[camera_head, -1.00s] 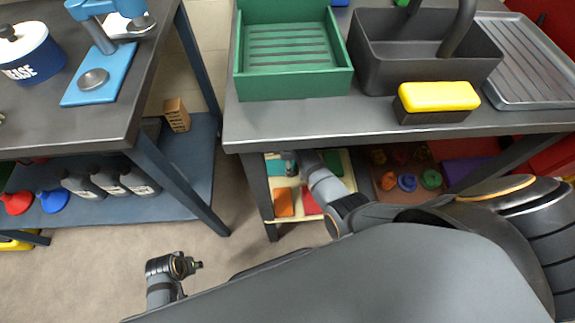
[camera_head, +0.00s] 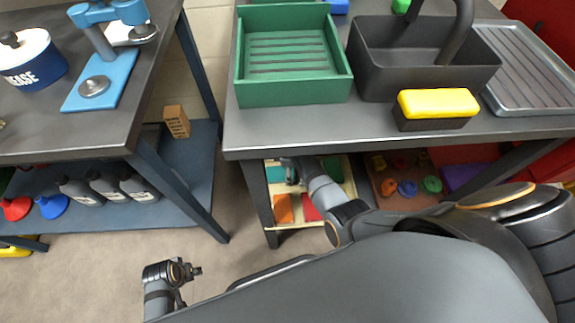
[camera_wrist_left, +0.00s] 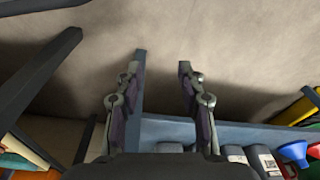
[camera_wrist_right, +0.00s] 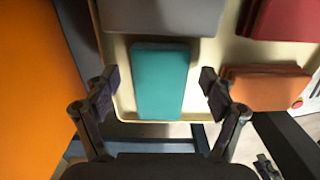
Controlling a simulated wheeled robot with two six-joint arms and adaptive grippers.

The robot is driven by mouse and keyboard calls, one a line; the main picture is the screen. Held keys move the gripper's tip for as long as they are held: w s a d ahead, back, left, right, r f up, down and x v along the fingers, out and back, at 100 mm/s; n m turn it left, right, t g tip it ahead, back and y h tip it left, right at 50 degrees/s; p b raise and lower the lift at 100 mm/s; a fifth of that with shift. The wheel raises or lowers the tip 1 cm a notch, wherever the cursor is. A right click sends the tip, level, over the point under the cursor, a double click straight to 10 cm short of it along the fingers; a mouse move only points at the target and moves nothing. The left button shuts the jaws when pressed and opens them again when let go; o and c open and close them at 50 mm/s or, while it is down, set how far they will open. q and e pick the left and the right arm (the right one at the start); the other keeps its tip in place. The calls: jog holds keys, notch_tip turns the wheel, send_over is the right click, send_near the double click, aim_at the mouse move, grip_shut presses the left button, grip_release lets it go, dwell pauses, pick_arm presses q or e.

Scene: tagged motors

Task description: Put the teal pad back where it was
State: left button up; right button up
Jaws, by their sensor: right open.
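The teal pad (camera_wrist_right: 160,82) lies flat in a cream tray (camera_wrist_right: 125,100) in the right wrist view. In the head view the pad (camera_head: 275,174) shows partly on the low shelf under the right-hand table, with my arm beside it. My right gripper (camera_wrist_right: 159,80) is open, with its fingers on either side of the pad and gaps between; whether it is level with the pad I cannot tell. My left gripper (camera_wrist_left: 162,66) is open and empty over the floor, away from the pad.
Orange (camera_head: 284,208), red (camera_head: 311,207) and green pads share the tray. The table (camera_head: 400,130) above holds a green crate (camera_head: 295,92), a dark caddy (camera_head: 420,75) and a yellow-topped block (camera_head: 438,103). Dark bottles (camera_head: 105,185) stand on the left low shelf. The floor between is clear.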

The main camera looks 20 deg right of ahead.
notch_tip(320, 180, up, 6)
jog(key=p, duration=0.2)
jog(key=shift+p, duration=0.35)
pick_arm(q)
jog(key=s+a+f+p, duration=0.1)
jog(key=s+a+f, duration=0.2)
jog(key=s+f, duration=0.3)
notch_tip(320, 180, down, 4)
jog(key=shift+s+a+f+y+p, duration=0.15)
jog(key=shift+s+f+y+p, duration=0.15)
jog(key=shift+p, duration=0.1)
pick_arm(e)
notch_tip(320, 180, up, 6)
jog(key=shift+f, duration=0.1)
pick_arm(q)
jog(key=shift+r, duration=0.1)
